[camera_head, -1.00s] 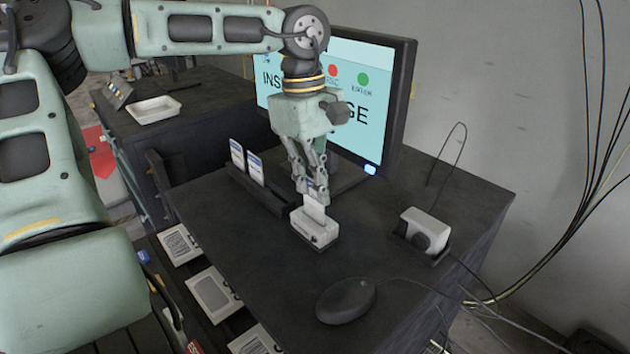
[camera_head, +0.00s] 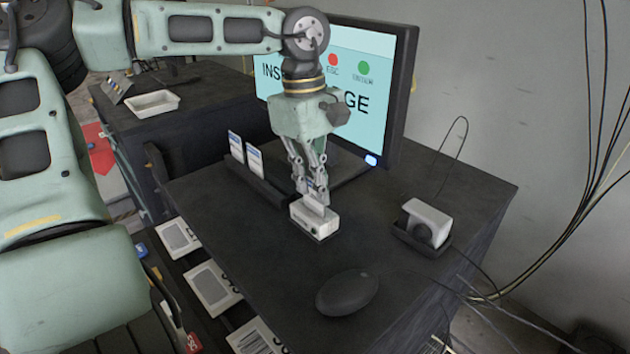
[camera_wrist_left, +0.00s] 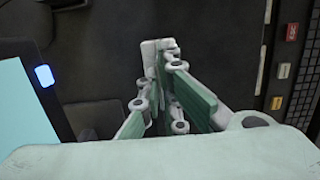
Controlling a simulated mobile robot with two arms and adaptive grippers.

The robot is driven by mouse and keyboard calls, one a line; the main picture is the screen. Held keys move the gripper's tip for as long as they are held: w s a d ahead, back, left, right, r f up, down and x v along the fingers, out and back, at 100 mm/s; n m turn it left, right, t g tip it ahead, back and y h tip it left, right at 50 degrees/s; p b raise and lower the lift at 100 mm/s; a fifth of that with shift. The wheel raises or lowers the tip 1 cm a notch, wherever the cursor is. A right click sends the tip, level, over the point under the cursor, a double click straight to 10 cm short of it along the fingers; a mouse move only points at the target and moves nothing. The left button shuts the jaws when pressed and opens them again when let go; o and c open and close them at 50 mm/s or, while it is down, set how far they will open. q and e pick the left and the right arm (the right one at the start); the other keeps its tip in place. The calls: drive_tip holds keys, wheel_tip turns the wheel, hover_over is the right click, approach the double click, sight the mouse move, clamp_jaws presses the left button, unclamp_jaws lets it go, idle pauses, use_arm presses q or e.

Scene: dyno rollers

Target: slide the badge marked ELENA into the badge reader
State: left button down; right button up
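My left gripper (camera_head: 317,194) points down over the small white badge reader (camera_head: 313,222) in front of the monitor. Its fingers are shut on a white badge (camera_head: 317,206), of which only a small part shows. The badge stands upright, its lower edge at the reader's top; how deep it sits in the slot I cannot tell. Its name is not readable. In the left wrist view the closed fingers (camera_wrist_left: 160,85) hide most of the badge and reader. Two other badges (camera_head: 255,161) stand in a dark rack (camera_head: 266,190) left of the gripper. My right gripper is not in view.
The monitor (camera_head: 385,90) stands close behind the gripper. A black mouse (camera_head: 347,292) lies near the front edge. A white device (camera_head: 425,222) sits in a dark holder at the right. A white tray (camera_head: 152,104) is on the back-left counter.

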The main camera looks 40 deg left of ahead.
use_arm(q)
drive_tip(key=shift+f+b, duration=0.5)
drive_tip(key=shift+f, duration=0.25)
drive_tip(key=c, duration=1.9)
unclamp_jaws()
drive_tip(key=shift+o, duration=0.2)
drive_tip(key=shift+r, duration=0.1)
wheel_tip(320, 180, up, 12)
drive_tip(key=a, duration=0.1)
drive_tip(key=shift+a, duration=0.35)
